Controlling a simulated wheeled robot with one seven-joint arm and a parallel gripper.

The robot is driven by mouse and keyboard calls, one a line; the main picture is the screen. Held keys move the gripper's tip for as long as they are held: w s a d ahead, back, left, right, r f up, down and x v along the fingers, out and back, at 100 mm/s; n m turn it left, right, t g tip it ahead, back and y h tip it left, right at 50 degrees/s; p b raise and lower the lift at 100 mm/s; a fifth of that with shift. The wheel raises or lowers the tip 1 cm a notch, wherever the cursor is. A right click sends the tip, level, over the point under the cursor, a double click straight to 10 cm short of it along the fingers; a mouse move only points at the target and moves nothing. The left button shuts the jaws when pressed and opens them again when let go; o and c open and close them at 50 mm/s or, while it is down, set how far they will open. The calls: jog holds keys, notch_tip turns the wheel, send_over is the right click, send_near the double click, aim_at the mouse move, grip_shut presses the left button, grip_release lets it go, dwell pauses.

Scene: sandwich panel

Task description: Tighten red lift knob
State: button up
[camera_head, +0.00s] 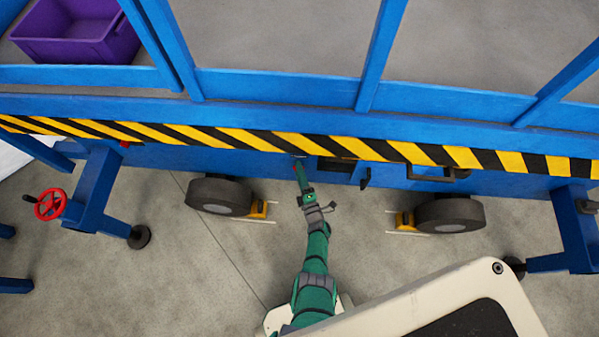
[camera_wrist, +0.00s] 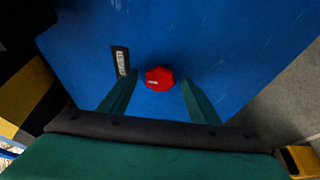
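The red lift knob (camera_wrist: 159,78) is a small lobed knob on a flat blue panel (camera_wrist: 215,45) in the wrist view. My gripper (camera_wrist: 159,97) is open, with one green finger to the left of the knob and one to the right. Clear blue gaps show between the knob and both fingers. In the head view my gripper (camera_head: 301,175) reaches up to the lower edge of the blue frame. The knob cannot be made out there.
A small slot with a marked scale (camera_wrist: 121,62) is left of the knob. A yellow-black striped beam (camera_head: 250,138) runs above my gripper. Wheels (camera_head: 220,195) (camera_head: 450,213) with yellow chocks stand on both sides. A red handwheel (camera_head: 50,204) is at far left.

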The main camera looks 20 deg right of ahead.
jog(key=shift+s, duration=0.1)
jog(key=s, duration=1)
jog(key=shift+s+a, duration=0.25)
jog(key=shift+s, duration=0.1)
jog(key=s+a+r+m+g+h, duration=0.1)
jog(key=s+a+r+m, duration=1)
jog(key=s+r, duration=0.45)
jog(key=s+a+r+m, duration=0.2)
jog(key=s+r, duration=0.1)
jog(key=r, duration=0.4)
jog(key=s+a+r+m+g+y, duration=0.1)
jog(key=s+a+r+m, duration=0.1)
jog(key=r, duration=0.5)
jog(key=s+a+r+m, duration=0.1)
jog(key=s+r+m, duration=0.1)
jog(key=s+r, duration=0.2)
notch_tip(320, 180, up, 3)
jog(key=shift+a+r+g+y, duration=0.2)
jog(key=shift+a+g+y, duration=0.1)
jog(key=shift+a, duration=0.1)
